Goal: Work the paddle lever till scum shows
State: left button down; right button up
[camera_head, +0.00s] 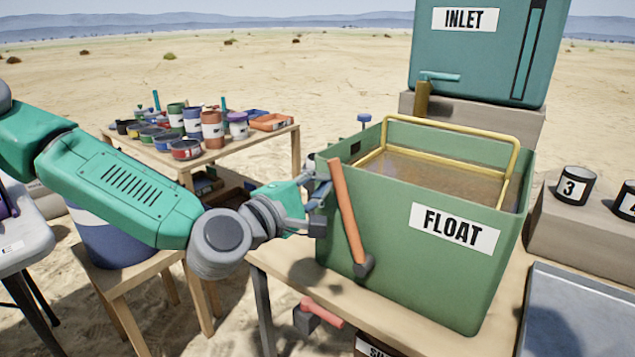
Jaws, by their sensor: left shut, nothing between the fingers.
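The green FLOAT tank (420,260) stands on a wooden table. The paddle lever (346,210), an orange-brown bar, is on the tank's front left side. It leans up and left from a dark pivot (363,268) low on the wall. A yellow frame (450,126) spans the tank's top. Inside, a brownish surface (440,175) shows; I cannot tell whether scum is on it. My left gripper (316,212) is just left of the lever, shut with nothing in it; whether it touches the lever is unclear. My right gripper is out of view.
The teal INLET tank (480,55) stands behind on a block, with a tap (438,77). A wooden table (225,150) of paint cans is at the back left. Numbered black cups (574,186) and a metal tray (575,310) are at right. A red-handled tool (320,314) is below.

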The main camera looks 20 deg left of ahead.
pick_arm(q)
jog(key=d+m+p, duration=0.1)
jog(key=s+d+r+m+p, duration=0.1)
jog(key=d, duration=0.1)
jog(key=s+d+r+m+p, duration=0.1)
jog(key=d, duration=0.1)
jog(key=shift+d+m, duration=0.1)
jog(key=shift+m, duration=0.3)
jog(key=d+m, duration=0.1)
jog(key=s+d+m+p, duration=0.1)
jog(key=d, duration=0.1)
jog(key=d+m+p, duration=0.1)
jog(key=d, duration=0.1)
jog(key=shift+s+d+f+m, duration=0.1)
jog(key=shift+s+d+m, duration=0.05)
jog(key=shift+s+m, duration=0.2)
jog(key=shift+s+d+f+m, duration=0.2)
jog(key=shift+d+m, duration=0.1)
jog(key=shift+d, duration=0.2)
jog(key=shift+s+d+f+m, duration=0.1)
jog(key=shift+s+d+m, duration=0.15)
jog(key=shift+d, duration=0.2)
jog(key=shift+y, duration=0.3)
jog(key=shift+f, duration=0.1)
jog(key=shift+p, duration=0.3)
